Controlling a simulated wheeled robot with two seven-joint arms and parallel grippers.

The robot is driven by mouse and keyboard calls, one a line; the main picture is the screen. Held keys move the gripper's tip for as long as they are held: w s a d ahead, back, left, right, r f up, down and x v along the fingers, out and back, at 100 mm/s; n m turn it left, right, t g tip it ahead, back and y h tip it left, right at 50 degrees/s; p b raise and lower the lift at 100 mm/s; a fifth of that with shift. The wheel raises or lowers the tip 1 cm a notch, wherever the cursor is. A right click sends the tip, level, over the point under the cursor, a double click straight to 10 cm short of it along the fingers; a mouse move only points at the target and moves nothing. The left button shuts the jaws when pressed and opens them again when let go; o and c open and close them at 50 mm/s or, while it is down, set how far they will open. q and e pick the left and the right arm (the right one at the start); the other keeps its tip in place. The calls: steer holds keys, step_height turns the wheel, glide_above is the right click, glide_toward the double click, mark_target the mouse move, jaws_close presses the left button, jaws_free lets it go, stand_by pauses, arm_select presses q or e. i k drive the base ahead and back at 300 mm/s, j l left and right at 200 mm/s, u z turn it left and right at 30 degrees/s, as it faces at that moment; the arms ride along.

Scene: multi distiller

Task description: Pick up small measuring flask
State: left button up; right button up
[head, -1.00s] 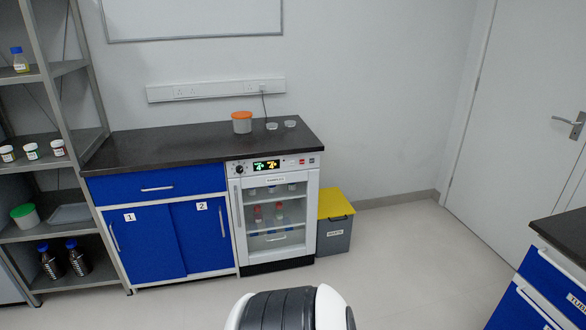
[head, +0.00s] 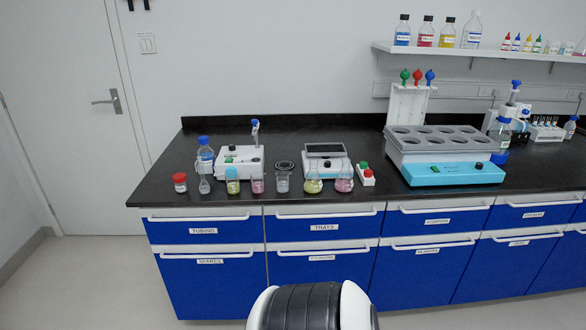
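A small clear flask with a narrow neck (head: 204,186) stands on the dark countertop near its front left edge. It looks like the small measuring flask, but it is small in the picture and I cannot read any marking. A blue-capped bottle (head: 205,158) stands just behind it and a red-capped jar (head: 180,183) stands to its left. Neither of my grippers is in view. Only part of my own body shows at the bottom centre.
A yellow-filled beaker (head: 233,186), a pink-filled beaker (head: 257,186) and a yellow conical flask (head: 313,186) stand along the front edge. A multi-well bath (head: 445,172) stands further right. The floor at the left (head: 90,285) is clear.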

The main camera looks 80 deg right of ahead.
mark_target(204, 187)
steer(key=z, duration=2)
